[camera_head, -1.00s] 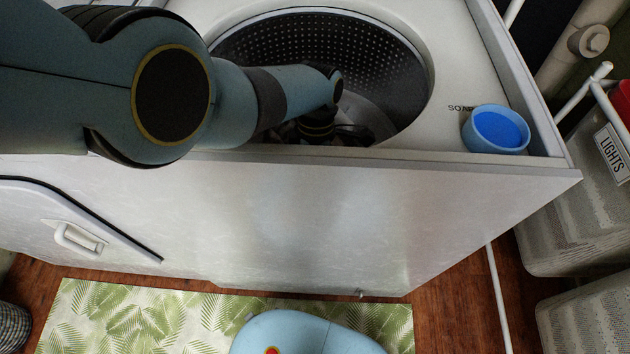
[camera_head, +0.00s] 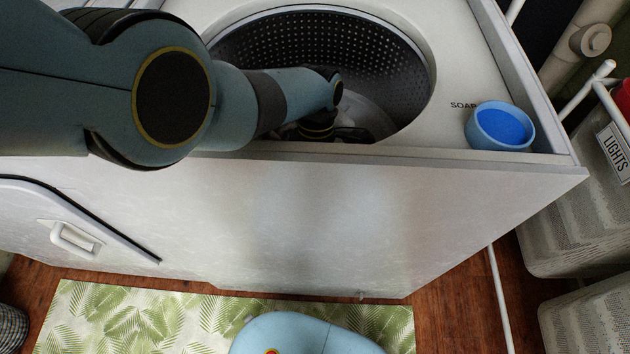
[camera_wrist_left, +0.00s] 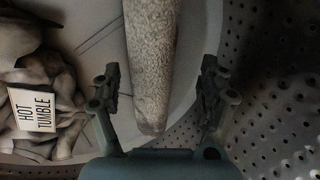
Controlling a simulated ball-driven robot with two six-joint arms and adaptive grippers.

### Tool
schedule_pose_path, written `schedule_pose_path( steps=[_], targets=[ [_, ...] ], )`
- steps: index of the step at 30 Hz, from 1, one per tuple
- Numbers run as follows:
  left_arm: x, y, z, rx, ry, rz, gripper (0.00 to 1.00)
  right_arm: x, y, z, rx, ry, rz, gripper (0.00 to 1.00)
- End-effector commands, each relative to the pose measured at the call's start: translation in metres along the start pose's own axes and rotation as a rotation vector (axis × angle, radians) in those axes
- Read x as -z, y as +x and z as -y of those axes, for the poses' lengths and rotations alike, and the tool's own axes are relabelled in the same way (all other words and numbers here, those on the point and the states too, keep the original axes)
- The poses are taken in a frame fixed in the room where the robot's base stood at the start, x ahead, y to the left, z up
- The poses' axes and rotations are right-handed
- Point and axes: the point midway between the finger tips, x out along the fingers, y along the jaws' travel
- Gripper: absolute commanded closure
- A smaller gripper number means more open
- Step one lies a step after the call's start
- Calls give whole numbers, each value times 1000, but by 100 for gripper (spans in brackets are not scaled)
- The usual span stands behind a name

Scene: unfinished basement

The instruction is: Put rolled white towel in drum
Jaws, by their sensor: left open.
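The rolled white towel (camera_wrist_left: 150,62) shows in the left wrist view as a fuzzy pale roll, reaching from the top edge down between my fingers. My left gripper (camera_wrist_left: 160,85) is open, with a finger on each side of the towel and gaps between. I cannot tell how far below the fingers the towel lies. In the head view, my left arm reaches into the washer's drum (camera_head: 385,75), and the gripper (camera_head: 345,135) is partly hidden by the washer's front edge. The towel is not distinguishable there. My right gripper is not in view.
Crumpled grey cloth with a "HOT TUMBLE" tag (camera_wrist_left: 32,110) lies at the left in the wrist view. A blue cup (camera_head: 499,127) stands on the washer top (camera_head: 455,60), right of the opening. A hamper labelled "LIGHTS" (camera_head: 570,215) stands at the right. A leaf-pattern mat (camera_head: 120,320) lies in front.

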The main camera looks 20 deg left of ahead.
Motion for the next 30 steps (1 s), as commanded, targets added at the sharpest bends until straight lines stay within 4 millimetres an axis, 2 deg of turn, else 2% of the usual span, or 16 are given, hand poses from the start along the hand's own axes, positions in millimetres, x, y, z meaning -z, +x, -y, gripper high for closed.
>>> schedule_pose_path(
  steps=[5, 12, 18, 24, 30],
  targets=[
    [0, -18, 4, -1, 0, 0, 23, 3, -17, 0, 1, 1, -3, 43],
    [0, -78, 4, -3, -1, 1, 23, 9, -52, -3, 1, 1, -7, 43],
    [0, -114, 4, -2, -1, 0, 23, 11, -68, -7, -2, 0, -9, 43],
    [0, -130, 3, 0, -1, -1, 23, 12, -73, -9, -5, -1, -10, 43],
    [0, -131, 3, 0, 0, -1, 23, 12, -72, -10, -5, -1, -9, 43]
  ],
)
